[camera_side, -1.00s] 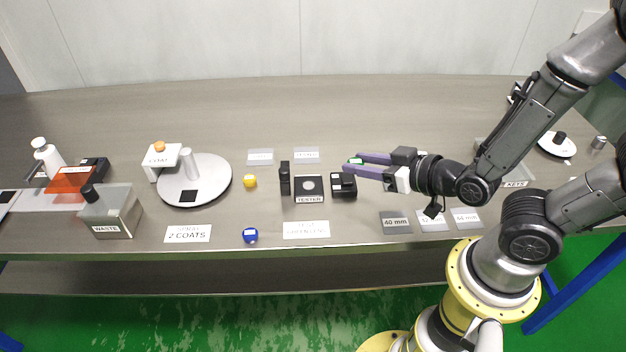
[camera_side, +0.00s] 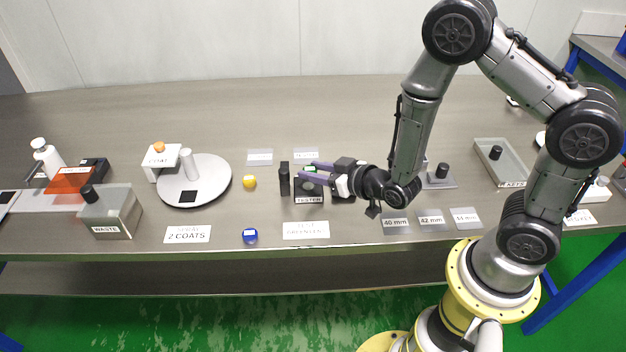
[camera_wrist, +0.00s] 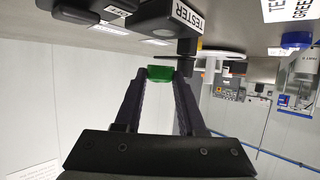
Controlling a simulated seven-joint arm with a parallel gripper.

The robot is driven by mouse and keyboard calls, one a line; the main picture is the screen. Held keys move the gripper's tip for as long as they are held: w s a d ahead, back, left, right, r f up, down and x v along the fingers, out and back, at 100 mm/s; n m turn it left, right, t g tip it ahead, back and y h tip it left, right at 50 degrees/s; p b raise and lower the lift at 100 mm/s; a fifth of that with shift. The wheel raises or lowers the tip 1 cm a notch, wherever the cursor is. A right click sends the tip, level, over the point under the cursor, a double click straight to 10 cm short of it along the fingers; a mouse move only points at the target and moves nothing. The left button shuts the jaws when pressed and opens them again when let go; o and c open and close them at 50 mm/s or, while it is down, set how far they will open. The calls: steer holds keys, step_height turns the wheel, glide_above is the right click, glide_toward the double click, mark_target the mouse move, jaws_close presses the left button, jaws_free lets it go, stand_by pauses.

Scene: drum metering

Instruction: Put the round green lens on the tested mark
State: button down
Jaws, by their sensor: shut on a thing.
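The round green lens (camera_wrist: 154,71) is between the two fingertips of my gripper (camera_wrist: 160,73) in the wrist view, seen nearly edge-on. In the side view my gripper (camera_side: 303,172) is shut on it, and the lens shows only as a small green patch. The gripper is over or just behind the tester (camera_side: 309,199), partly hiding it. Two small pale marks lie on the table behind the tester. The right one (camera_side: 306,154) appears to be the tested mark, but its print is too small to read surely. The fingers cover its lower edge.
A black post (camera_side: 284,180) stands just left of the tester. A yellow ball-like piece (camera_side: 249,181) and a blue one (camera_side: 250,235) lie further left. The white round turntable (camera_side: 215,174) is beyond them. The table behind the pale marks is clear.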

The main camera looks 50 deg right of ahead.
mark_target(313, 189)
steer(key=shift+w+f, duration=0.15)
steer(key=shift+f, duration=0.75)
steer(key=shift+w+f, duration=0.15)
steer(key=shift+f, duration=0.7)
steer(key=shift+f, duration=0.1)
steer(key=shift+f, duration=0.1)
steer(key=c, duration=0.5)
jaws_free()
